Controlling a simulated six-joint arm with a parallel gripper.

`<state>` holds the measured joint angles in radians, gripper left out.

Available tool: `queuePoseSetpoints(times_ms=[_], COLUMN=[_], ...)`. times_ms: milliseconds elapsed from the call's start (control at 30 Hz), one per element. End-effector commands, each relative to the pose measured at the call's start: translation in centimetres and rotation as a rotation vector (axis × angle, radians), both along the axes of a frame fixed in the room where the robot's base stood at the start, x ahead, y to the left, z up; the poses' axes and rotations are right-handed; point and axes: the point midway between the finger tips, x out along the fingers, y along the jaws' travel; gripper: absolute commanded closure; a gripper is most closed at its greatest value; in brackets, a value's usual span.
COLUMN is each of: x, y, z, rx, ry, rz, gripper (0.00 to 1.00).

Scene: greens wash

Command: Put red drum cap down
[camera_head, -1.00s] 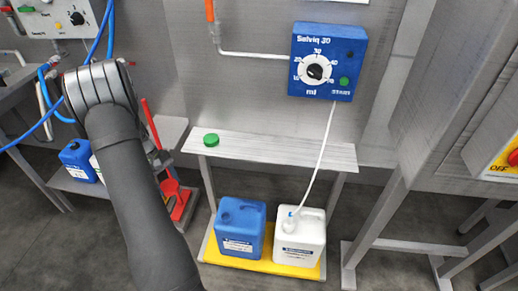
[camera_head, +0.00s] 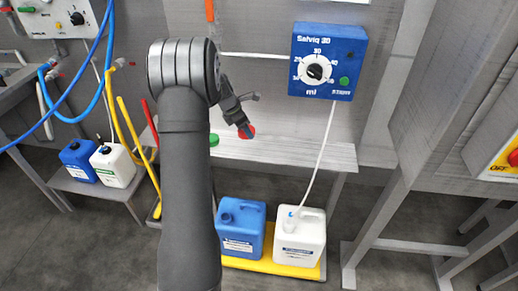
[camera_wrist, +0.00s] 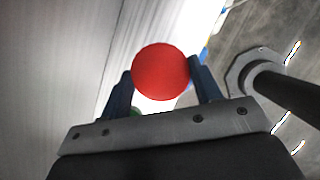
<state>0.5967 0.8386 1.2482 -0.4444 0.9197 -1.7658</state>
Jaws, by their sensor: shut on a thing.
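The red drum cap (camera_head: 247,132) is between the fingers of my gripper (camera_head: 240,127), over the narrow metal shelf (camera_head: 300,152). In the wrist view the cap (camera_wrist: 161,72) is a round red disc with a dark finger on each side, and my gripper (camera_wrist: 163,85) is shut on it. Whether the cap touches the shelf or hangs just above it I cannot tell. A green cap (camera_head: 214,140) lies on the shelf left of the red one, and it is partly hidden behind a finger in the wrist view (camera_wrist: 137,112).
Below the shelf, a blue drum (camera_head: 240,226) and a white drum (camera_head: 299,236) with a hose stand on a yellow tray (camera_head: 270,264). A blue dosing box (camera_head: 327,62) hangs above. The shelf's right part is clear. Blue and white canisters (camera_head: 113,165) stand at left.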

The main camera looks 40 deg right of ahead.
Motion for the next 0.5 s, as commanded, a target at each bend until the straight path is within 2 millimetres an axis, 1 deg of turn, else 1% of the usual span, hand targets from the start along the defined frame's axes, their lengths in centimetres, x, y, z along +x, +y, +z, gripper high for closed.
queuePoseSetpoints(times_ms=[33,100,200,300,367,500], x=[-0.5,-1.0,-1.5,-1.8,-1.9,-1.9], y=[-1.3,-2.6,-3.8,-4.4,-4.5,-4.5], z=[0.5,1.0,1.5,1.5,0.9,-1.8], rx=[-0.002,0.0,0.0,0.0,0.003,0.004], ry=[-0.002,-0.003,-0.001,-0.001,0.002,0.004], rz=[0.028,0.069,0.114,0.138,0.146,0.15], gripper=[0.63,0.63,0.63,0.63,0.63,0.63])
